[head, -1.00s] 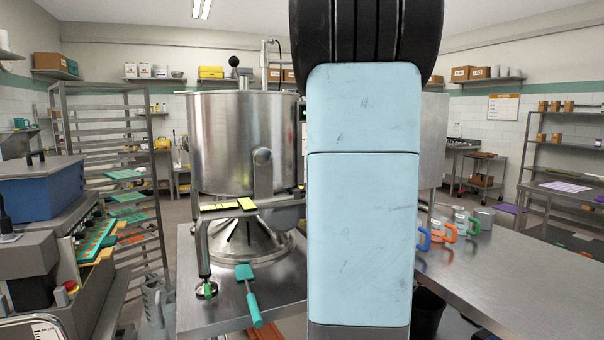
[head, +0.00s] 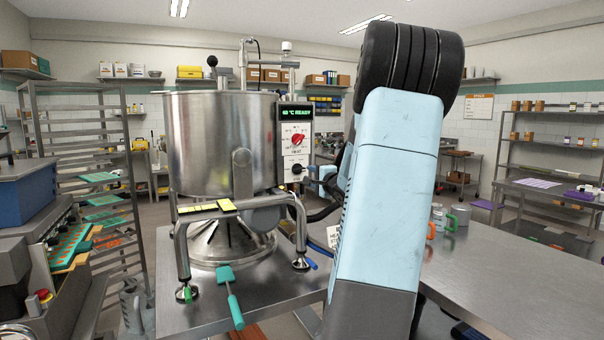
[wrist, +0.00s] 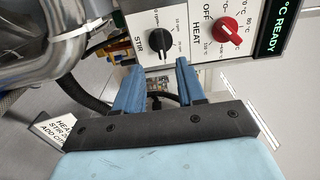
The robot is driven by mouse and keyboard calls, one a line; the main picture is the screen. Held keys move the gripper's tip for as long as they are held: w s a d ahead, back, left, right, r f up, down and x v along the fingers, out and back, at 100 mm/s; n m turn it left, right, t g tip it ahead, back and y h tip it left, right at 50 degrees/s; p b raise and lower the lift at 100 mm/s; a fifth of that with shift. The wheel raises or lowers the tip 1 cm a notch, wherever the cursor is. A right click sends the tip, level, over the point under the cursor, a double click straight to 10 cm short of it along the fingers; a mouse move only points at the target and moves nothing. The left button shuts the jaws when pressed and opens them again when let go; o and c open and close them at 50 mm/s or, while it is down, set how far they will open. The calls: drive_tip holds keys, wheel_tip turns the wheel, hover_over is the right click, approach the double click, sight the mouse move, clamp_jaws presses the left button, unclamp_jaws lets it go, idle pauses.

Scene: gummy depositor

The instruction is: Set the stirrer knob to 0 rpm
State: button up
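The black stirrer knob (wrist: 159,41) sits on the white STIR plate in the wrist view. Its pointer setting is too small to read surely. In the head view the knob (head: 297,169) shows small and dark, low on the kettle's control panel. My gripper (wrist: 158,68) has two blue fingers spread apart with nothing between them. The fingertips point at the panel, one on each side of the knob in the picture and seemingly short of it. In the head view my gripper (head: 312,172) is just right of the panel, partly hidden by my arm.
The red heat knob (wrist: 228,30) is right of the stirrer knob in the wrist view. A green display (head: 296,113) tops the panel, beside the steel kettle (head: 222,140). Mugs (head: 440,218) stand right of my arm.

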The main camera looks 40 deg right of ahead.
sight(301, 171)
drive_tip(key=x, duration=0.8)
clamp_jaws()
idle(0.4)
